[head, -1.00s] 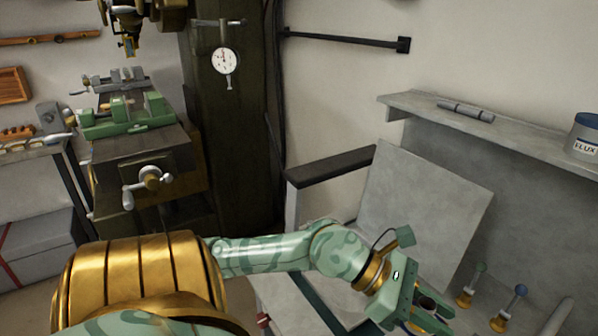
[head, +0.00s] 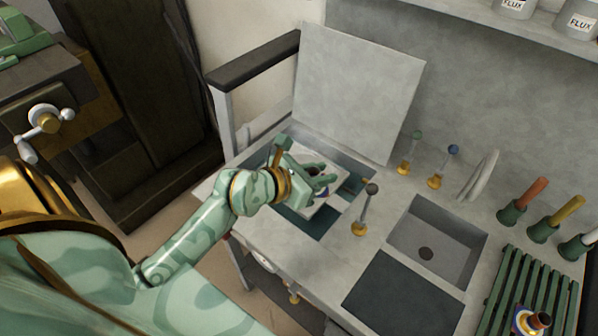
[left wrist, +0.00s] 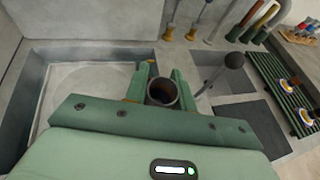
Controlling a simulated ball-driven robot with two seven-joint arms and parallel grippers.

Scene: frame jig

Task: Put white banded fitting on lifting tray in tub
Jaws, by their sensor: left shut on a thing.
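My left gripper (head: 326,182) is over the sunken tub (head: 350,163) in the bench. It is shut on a fitting, seen in the left wrist view as a dark round tube mouth (left wrist: 162,93) between the fingers. The fingers hide most of the fitting in the head view, and its bands are hard to make out. The pale lifting tray (head: 305,211) lies in the tub below the gripper, and its left part shows in the left wrist view (left wrist: 82,84). How far the fitting is above the tray I cannot tell. My right gripper is not in view.
A dark-knobbed lever (head: 366,208) stands just right of the tub. Beyond it are a grey sink (head: 435,242) and a green slatted rack (head: 505,290) with a banded fitting (head: 532,320). A raised lid panel (head: 360,90) stands behind the tub.

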